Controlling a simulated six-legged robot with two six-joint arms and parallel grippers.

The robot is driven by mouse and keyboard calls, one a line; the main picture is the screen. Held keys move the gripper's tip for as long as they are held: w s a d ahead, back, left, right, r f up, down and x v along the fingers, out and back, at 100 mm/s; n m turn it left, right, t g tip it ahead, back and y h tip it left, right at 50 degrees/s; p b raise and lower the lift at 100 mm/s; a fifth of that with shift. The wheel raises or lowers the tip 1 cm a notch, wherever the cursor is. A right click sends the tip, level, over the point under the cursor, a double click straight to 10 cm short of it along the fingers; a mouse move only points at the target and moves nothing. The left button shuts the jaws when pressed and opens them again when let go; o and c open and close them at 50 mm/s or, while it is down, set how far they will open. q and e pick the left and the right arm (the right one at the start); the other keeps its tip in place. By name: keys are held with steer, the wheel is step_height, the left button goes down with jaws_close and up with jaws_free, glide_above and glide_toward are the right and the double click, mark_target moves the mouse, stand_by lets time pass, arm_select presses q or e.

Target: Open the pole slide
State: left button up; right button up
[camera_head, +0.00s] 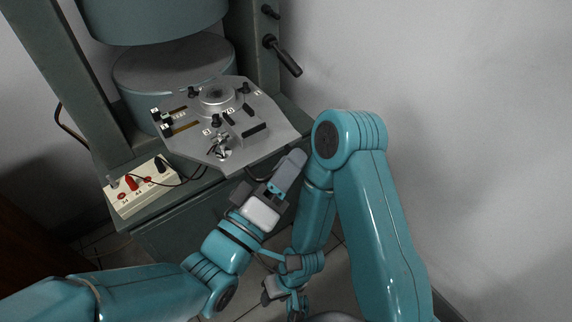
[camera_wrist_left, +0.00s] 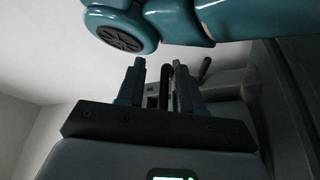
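A grey plate (camera_head: 262,150) with a round silver piece, black knobs and small sliders on brass tracks (camera_head: 180,127) sits in front of the magnet's lower pole (camera_head: 170,68). I cannot tell for sure which part is the pole slide. My left gripper (camera_head: 268,180) is at the plate's right front edge. In the left wrist view its fingers (camera_wrist_left: 160,75) are apart, with a dark upright bar (camera_wrist_left: 167,88) showing between or behind them; contact cannot be told. My right gripper (camera_head: 281,277) is low, below the plate and away from it; its opening is unclear.
A black crank handle (camera_head: 284,57) sticks out of the magnet frame's right post. A white box (camera_head: 140,187) with red and black plugs and cables stands at the plate's left. My right arm bends close to the left gripper's right side. A bare wall (camera_head: 440,90) is at the right.

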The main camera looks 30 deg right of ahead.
arm_select(q)
steer(key=v, duration=0.7)
steer(key=shift+a+p, duration=0.25)
steer(key=shift+p, duration=0.05)
arm_select(e)
steer(key=shift+s+a+r, duration=0.1)
steer(key=shift+r, duration=0.2)
arm_select(q)
steer(key=shift+s, duration=0.1)
